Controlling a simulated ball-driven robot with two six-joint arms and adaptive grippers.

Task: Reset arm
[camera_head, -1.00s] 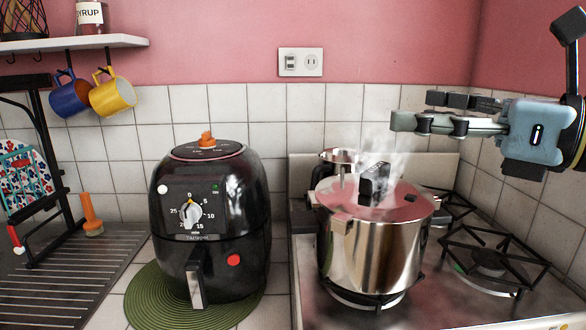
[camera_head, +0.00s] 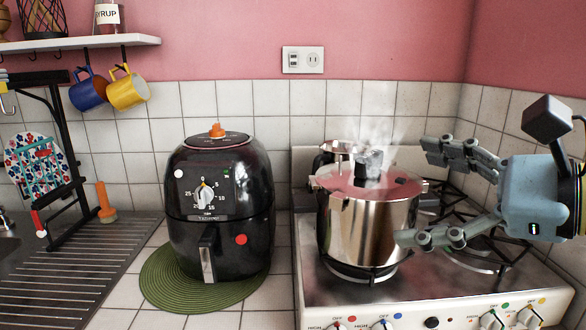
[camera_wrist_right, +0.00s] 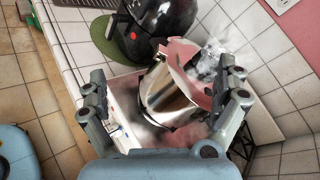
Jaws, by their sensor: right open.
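My right gripper (camera_head: 412,190) is at the right side of the head view, over the stove and beside the steaming pot. Its two fingers are wide apart with nothing between them. In the right wrist view my right gripper (camera_wrist_right: 163,102) also shows its fingers spread, with the pot (camera_wrist_right: 165,95) seen beyond them. The steel pot (camera_head: 365,225) stands on a front burner with a reddish lid (camera_head: 340,181) and a black knob on top. The lower finger overlaps the pot's right edge in the picture; I cannot tell whether they touch. My left gripper is out of view.
A black air fryer (camera_head: 219,205) stands on a green round mat (camera_head: 160,285) left of the stove (camera_head: 315,285). A smaller pot (camera_head: 337,152) is behind the big one. A dish rack is at far left, and mugs hang below the shelf (camera_head: 80,45). Counter shows between fryer and stove.

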